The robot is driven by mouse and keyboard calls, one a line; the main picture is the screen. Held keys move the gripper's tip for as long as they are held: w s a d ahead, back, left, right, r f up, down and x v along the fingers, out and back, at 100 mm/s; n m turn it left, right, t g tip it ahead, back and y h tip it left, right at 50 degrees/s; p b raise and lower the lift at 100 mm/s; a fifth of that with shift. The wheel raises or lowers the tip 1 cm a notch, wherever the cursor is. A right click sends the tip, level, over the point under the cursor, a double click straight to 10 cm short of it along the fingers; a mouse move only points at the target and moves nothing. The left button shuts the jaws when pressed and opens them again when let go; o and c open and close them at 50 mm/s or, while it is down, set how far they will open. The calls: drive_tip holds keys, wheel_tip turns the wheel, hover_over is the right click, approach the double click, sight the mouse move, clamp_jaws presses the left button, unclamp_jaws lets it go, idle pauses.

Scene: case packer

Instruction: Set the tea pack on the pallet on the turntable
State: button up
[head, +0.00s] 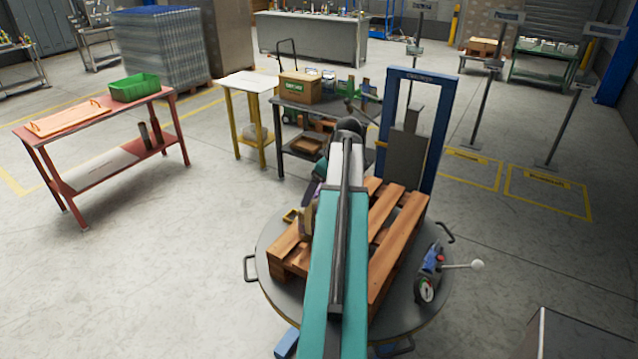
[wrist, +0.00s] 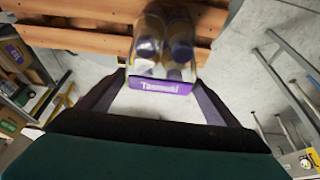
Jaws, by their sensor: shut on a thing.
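The tea pack (wrist: 163,50) is a clear-wrapped group of bottles with dark purple caps and a purple label strip. In the wrist view my gripper (wrist: 162,88) is shut on it, one dark finger at each side. The wooden pallet (head: 388,212) lies on the round grey turntable (head: 272,292) in the head view. Its slats (wrist: 70,38) show behind the pack in the wrist view. In the head view my arm covers much of the pallet and most of the gripper and pack. I cannot tell whether the pack touches the slats.
A blue upright frame (head: 434,130) stands behind the pallet. A gauge and a white-knobbed lever (head: 478,265) sit at the turntable's right edge. A dark table with a carton (head: 300,88) stands behind, and a red table (head: 110,122) stands left. Floor is clear at left front.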

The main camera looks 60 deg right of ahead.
drive_tip(key=o, duration=1.3)
drive_tip(key=shift+s+r, duration=0.1)
drive_tip(key=shift+r, duration=0.05)
drive_tip(key=b+v, duration=0.4)
drive_tip(key=v, duration=0.7)
drive_tip(key=shift+s+r, duration=0.2)
drive_tip(key=shift+r, duration=0.1)
